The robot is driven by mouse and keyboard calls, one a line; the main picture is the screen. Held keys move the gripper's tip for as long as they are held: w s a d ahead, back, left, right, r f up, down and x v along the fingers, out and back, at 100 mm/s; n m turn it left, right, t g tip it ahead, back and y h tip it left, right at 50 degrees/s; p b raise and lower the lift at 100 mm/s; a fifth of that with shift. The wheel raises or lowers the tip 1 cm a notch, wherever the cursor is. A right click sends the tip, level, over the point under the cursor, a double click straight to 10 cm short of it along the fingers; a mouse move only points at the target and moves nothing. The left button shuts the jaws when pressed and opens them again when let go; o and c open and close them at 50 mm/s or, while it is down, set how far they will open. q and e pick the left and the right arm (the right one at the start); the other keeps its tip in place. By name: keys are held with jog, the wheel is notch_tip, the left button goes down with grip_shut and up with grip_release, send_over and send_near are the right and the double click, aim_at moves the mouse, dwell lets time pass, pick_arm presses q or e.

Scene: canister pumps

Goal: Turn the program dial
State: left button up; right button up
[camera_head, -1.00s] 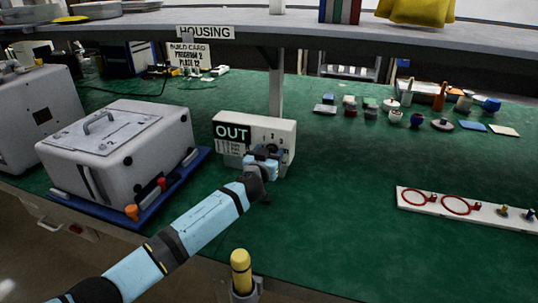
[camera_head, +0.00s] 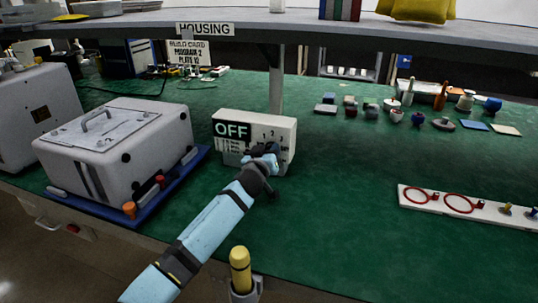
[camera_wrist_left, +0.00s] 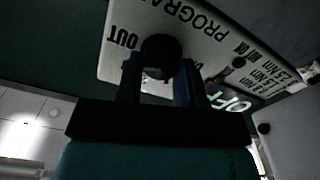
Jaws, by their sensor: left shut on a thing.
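The program dial's white box (camera_head: 285,152) stands on the green bench. Its display (camera_head: 232,130) reads OFF, and the numbers 1, 2 and 3 show on its face. My left gripper (camera_head: 266,153) is at the front of the box and hides the dial in the head view. In the left wrist view the round black dial (camera_wrist_left: 161,52) sits between the fingertips of my left gripper (camera_wrist_left: 160,78), which is shut on it. The wrist view also shows the lettering PROGRAM and OUT around the dial. The dial's pointer is too dark to make out. My right gripper is not in view.
A build card (camera_head: 189,52) reading PROGRAM 2, PLATE 12 hangs under the shelf. A large white housing (camera_head: 110,150) stands left on a blue base. A white strip with red rings (camera_head: 430,208) lies right. Several small parts lie at the back right. The bench middle is clear.

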pick_arm(q)
jog(key=n, duration=0.3)
jog(key=shift+f+n+p, duration=0.1)
jog(key=shift+n+p, duration=0.2)
jog(key=shift+p, duration=0.1)
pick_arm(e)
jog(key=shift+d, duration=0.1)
pick_arm(q)
jog(key=shift+a, duration=0.1)
jog(key=o, duration=0.9)
